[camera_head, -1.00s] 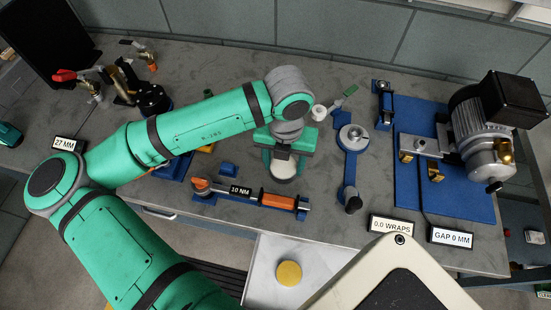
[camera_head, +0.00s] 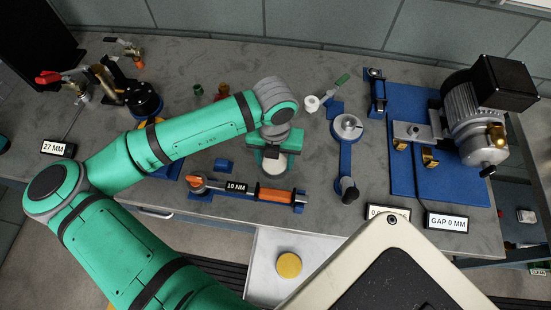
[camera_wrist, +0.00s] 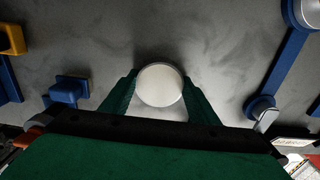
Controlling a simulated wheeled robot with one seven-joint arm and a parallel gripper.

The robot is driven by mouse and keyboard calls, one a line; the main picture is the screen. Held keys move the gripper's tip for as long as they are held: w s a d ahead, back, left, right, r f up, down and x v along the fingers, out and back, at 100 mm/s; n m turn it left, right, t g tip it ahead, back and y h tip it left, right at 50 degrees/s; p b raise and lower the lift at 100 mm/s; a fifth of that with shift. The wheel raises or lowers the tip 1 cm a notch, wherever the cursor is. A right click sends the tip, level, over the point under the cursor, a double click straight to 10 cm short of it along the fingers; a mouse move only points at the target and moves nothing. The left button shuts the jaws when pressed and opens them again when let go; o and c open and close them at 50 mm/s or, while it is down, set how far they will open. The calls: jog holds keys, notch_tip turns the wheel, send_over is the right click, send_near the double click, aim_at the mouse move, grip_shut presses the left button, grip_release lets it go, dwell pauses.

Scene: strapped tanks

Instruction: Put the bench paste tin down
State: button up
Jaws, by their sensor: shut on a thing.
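The paste tin shows as a round pale lid (camera_wrist: 161,84) between my gripper's two green fingers in the wrist view. In the head view the tin (camera_head: 272,167) is a pale disc low under my gripper (camera_head: 273,152), over the grey bench (camera_head: 226,190). My gripper also shows in the wrist view (camera_wrist: 160,92), shut on the tin with a finger on each side. I cannot tell whether the tin's base touches the bench.
A blue bar tool (camera_head: 346,160) stands to the right, beside a motor on a blue plate (camera_head: 408,185). A small blue block (camera_head: 224,165) is to the left. Bare bench lies behind the tin.

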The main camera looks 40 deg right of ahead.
aim_at(274, 162)
jog(key=o, duration=1.2)
jog(key=shift+w+a, duration=0.1)
jog(key=shift+o, duration=0.2)
jog(key=shift+r, duration=0.55)
notch_tip(274, 162, up, 11)
jog(key=shift+r, duration=0.15)
